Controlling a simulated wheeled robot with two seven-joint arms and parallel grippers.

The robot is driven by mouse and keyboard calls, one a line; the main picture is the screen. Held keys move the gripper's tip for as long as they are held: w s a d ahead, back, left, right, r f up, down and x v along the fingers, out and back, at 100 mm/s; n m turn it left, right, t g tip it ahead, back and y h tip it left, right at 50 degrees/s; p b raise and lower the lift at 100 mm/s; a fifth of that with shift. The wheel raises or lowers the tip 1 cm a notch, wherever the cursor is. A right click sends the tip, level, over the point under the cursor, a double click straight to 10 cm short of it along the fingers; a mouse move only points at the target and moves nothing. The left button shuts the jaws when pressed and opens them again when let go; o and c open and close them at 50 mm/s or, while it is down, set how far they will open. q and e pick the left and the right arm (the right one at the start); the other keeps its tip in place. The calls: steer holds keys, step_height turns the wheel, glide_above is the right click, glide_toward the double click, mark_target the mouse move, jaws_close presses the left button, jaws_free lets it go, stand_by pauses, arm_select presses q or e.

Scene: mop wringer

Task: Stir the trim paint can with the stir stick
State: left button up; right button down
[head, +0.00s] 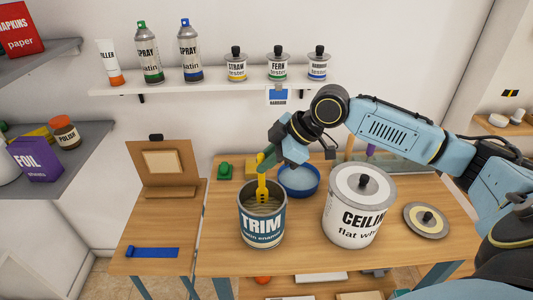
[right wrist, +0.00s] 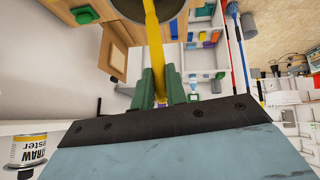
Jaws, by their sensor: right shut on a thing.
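The trim paint can (head: 262,226) stands open on the wooden table, with a blue label. The yellow stir stick (head: 262,188) stands nearly upright with its lower end inside the can's mouth; its tip is hidden there. My right gripper (head: 265,165) is above the can and shut on the upper part of the stick. In the right wrist view the green fingers (right wrist: 161,88) close around the yellow stick (right wrist: 155,45), which runs to the can's rim at the top edge. My left gripper is not in view.
A ceiling paint can (head: 357,215) stands close right of the trim can, with a round lid (head: 426,220) beyond it. A blue bowl (head: 299,181) sits behind. A shelf (head: 200,88) with spray cans and testers hangs on the wall.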

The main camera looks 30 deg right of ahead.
mark_target(264, 178)
steer(key=shift+f+b, duration=0.75)
steer(key=shift+f, duration=1.65)
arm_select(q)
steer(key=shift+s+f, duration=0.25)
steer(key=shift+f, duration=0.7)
arm_select(e)
steer(key=shift+f, duration=0.35)
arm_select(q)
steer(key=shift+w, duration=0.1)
arm_select(e)
steer(key=shift+w, duration=0.1)
